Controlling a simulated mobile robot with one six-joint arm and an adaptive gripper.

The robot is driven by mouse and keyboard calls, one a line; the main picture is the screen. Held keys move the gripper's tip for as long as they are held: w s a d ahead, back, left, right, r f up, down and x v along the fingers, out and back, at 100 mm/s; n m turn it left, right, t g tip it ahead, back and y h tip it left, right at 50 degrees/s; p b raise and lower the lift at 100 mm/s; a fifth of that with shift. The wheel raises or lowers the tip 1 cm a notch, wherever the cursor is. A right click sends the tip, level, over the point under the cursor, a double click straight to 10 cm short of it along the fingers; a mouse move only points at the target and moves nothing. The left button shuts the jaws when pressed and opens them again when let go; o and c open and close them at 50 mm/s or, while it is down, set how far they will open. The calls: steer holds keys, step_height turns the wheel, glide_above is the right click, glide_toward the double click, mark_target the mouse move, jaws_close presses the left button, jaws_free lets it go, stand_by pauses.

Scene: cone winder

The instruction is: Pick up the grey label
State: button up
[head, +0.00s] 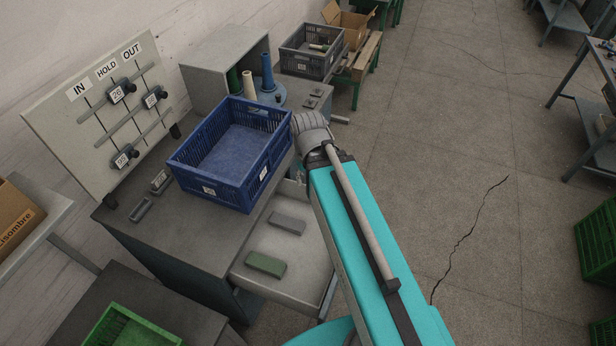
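A flat grey piece (287,222), which looks like the grey label, lies in the open drawer (292,255) at the front of the bench. A similar green piece (265,264) lies in the same drawer, nearer to me and apart from it. My teal arm rises on the right of the drawer and covers part of its right side. My gripper does not show in the head view, so I cannot see whether it is open or holds anything.
A blue crate (188,176) stands on the bench (150,235) just behind the drawer. A board (66,125) marked IN, HOLD and OUT stands at the left. Cones (267,72) and a grey crate (284,61) are farther back.

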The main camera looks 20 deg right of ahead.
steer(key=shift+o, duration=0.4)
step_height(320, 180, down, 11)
steer(key=b, duration=1)
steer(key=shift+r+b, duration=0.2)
steer(key=shift+b, duration=0.1)
